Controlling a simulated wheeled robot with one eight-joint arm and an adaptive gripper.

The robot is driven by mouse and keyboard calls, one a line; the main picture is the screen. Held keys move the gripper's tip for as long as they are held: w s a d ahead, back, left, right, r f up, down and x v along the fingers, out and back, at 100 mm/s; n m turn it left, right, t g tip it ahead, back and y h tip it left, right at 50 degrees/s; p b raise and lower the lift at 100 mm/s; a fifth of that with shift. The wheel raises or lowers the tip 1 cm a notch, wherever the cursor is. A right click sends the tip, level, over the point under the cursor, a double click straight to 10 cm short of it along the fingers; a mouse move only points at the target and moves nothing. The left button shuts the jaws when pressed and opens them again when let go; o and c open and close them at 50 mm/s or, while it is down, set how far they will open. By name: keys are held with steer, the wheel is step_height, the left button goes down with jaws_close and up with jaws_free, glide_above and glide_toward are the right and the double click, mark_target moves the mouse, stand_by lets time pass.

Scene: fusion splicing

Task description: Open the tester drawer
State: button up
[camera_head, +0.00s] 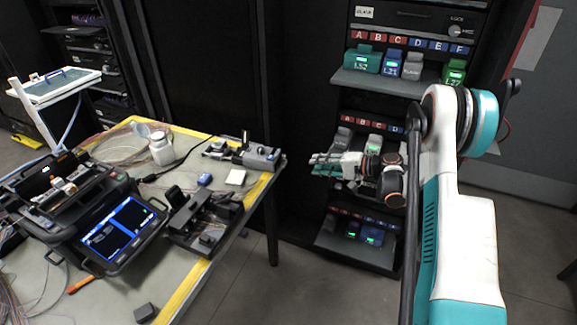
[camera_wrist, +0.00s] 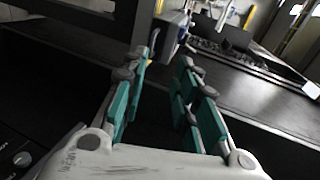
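A dark equipment rack stands at the right in the head view. Its upper shelf (camera_head: 385,84) sticks out and carries several green, blue and grey units with lit displays under lettered red and blue labels. A middle row of similar units sits partly behind my arm, and a lower shelf (camera_head: 350,255) also sticks out. The frames do not show for certain which of these is the tester drawer. My gripper (camera_head: 322,160) is in front of the middle row's left side. In the wrist view its teal-padded fingers (camera_wrist: 165,65) are apart, with nothing held between them.
A work table (camera_head: 180,295) with yellow edging stands at the left. It holds a splicer with a lit screen (camera_head: 118,230), a white bottle (camera_head: 161,150) and small devices. A white cart (camera_head: 62,85) stands behind. Floor shows between table and rack.

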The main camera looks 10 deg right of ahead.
steer(key=f+b+x, duration=0.1)
steer(key=b+x, duration=0.3)
steer(key=x, duration=0.9)
steer(key=shift+w+d+f, duration=0.15)
steer(key=shift+w+f, duration=0.1)
